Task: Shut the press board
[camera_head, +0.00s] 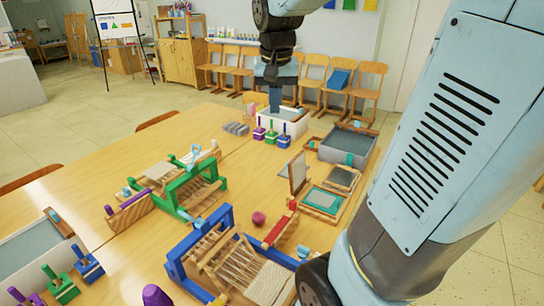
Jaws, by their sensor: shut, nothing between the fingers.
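The press board (320,203) lies on the right part of the table, a wooden frame with a teal and pale inset. A pale wooden panel (297,173) stands nearly upright at its left edge; it looks like the raised lid, so the board appears open. My gripper (275,108) points down at the far side of the table, beyond the press board and to its left in the picture. It is shut and empty, by a white tub and coloured stamps. The tips are small, and I cannot tell their exact height.
Coloured stamps (271,136) and a white tub (284,124) stand near my gripper. A grey tray (347,145) lies behind the press board. Blue (200,245) and green (187,192) looms and a dark red ball (258,218) are to the left. My arm covers the right side.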

